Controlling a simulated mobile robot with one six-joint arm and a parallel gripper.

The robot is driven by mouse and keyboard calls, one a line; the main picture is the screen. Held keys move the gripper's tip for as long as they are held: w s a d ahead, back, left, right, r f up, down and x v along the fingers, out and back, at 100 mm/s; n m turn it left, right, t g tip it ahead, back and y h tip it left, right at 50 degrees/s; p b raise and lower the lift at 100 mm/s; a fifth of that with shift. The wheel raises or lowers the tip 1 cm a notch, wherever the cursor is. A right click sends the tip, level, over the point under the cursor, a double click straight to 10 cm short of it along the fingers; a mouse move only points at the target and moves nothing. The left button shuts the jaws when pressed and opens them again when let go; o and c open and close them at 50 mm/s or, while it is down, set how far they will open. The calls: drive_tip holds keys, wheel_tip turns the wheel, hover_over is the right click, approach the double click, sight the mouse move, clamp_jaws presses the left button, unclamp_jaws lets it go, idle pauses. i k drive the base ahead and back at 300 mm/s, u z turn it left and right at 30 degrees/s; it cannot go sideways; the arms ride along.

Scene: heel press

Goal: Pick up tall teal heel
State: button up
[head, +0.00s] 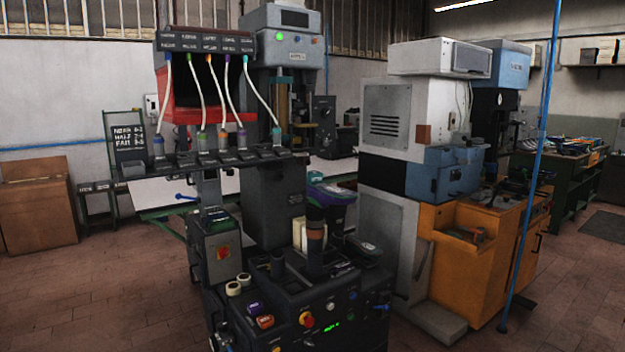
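A small teal piece (277,134) stands at the right end of the dark rack (225,160) on the press. It is at the lower end of a white tube. It may be the tall teal heel, but it is too small to tell its shape surely. Several similar pieces stand along the rack to its left, including an orange one (222,138) and a grey-blue one (158,145). My gripper is not in view.
The press's control deck (300,295) holds small rolls, coloured pieces and buttons. A dark item with purple and green parts (331,190) sits above it. An orange cabinet (470,265) and a blue pole (530,180) stand right.

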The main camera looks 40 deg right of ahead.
sight(314, 177)
drive_tip(key=z, duration=0.05)
drive_tip(key=i, duration=1)
